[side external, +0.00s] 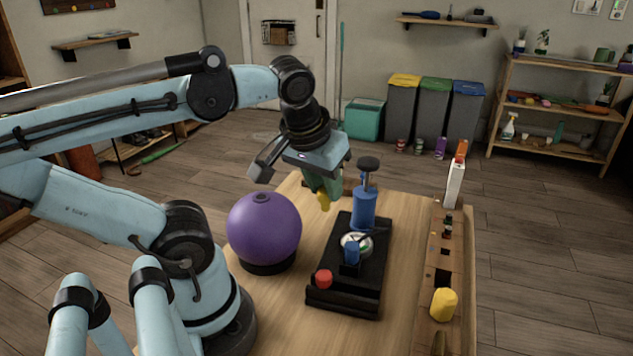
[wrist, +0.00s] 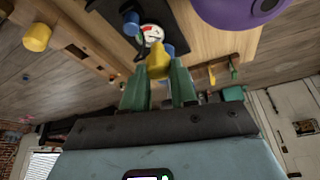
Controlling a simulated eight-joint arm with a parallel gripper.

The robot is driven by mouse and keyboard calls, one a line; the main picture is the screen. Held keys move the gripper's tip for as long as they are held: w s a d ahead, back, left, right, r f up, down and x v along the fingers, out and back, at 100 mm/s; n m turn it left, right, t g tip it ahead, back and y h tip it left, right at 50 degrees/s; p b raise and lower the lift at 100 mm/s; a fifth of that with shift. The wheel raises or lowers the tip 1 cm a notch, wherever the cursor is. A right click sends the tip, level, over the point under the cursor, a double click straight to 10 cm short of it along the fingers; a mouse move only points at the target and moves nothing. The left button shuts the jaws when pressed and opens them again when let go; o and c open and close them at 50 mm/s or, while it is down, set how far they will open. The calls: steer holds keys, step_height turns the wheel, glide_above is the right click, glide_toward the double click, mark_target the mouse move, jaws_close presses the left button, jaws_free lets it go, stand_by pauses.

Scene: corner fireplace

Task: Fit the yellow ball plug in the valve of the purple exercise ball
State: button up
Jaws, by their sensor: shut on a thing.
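The purple exercise ball (side external: 264,228) sits on a dark ring stand on the wooden table, left of the pump. Its valve (side external: 262,197) shows as a small dark disc on top. My gripper (side external: 324,196) is above the table, to the right of the ball and higher than it. Its green fingers are shut on the yellow ball plug (side external: 325,202), which points downward and touches nothing below. In the wrist view the plug (wrist: 158,60) sits between the fingertips (wrist: 160,82). The purple ball (wrist: 238,10) is at that view's top right, with part of its valve at the edge.
A blue pump (side external: 363,208) with a gauge stands on a black base (side external: 330,290), close right of my gripper. A red cap (side external: 323,279) lies on the base's front. A wooden rack (side external: 425,318) on the right holds a yellow piece (side external: 443,304) and a white bottle (side external: 455,184).

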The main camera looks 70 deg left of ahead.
steer(key=s+a+r+n+g+y, duration=0.2)
steer(key=s+a+r+n+g, duration=0.3)
steer(key=n, duration=0.9)
steer(key=s+a+r, duration=0.1)
steer(key=s+a, duration=0.2)
steer(key=a, duration=0.1)
steer(key=shift+s+a+r+n, duration=0.15)
steer(key=shift+n, duration=0.25)
steer(key=shift+f, duration=3.2)
steer(key=shift+f, duration=1.35)
steer(key=o, duration=1)
